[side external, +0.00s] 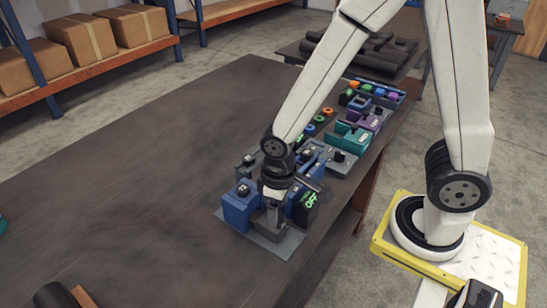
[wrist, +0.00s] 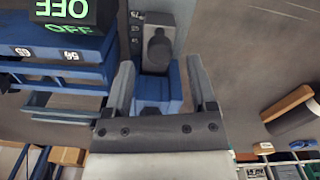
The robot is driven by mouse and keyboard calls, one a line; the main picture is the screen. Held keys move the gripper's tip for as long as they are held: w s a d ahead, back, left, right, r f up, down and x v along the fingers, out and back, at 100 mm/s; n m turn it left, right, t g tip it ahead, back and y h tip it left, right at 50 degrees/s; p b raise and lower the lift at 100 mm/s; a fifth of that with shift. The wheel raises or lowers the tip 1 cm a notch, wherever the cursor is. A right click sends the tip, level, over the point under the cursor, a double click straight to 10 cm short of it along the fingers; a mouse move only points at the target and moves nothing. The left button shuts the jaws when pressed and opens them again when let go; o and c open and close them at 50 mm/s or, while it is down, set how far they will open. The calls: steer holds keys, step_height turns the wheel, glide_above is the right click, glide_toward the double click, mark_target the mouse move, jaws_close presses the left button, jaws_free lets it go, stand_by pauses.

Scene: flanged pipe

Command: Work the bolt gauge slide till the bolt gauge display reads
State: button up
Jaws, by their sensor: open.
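My gripper (side external: 272,212) is low over the near end of a row of blue and grey devices. Its fingers are open in the wrist view (wrist: 162,66). A grey slide-like piece with a round dark knob (wrist: 157,48) lies ahead of and between the fingertips, with a blue block (wrist: 160,92) below it in the picture. I cannot tell whether either finger touches them. Which unit is the bolt gauge is not readable.
A blue block (side external: 238,208) stands left of the gripper on a grey plate (side external: 287,244). Teal (side external: 352,135) and purple (side external: 364,121) devices line the table's right side behind. The dark table (side external: 130,170) is mostly clear to the left.

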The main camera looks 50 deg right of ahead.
steer(key=shift+f, duration=1.05)
jaws_close()
stand_by(0.9)
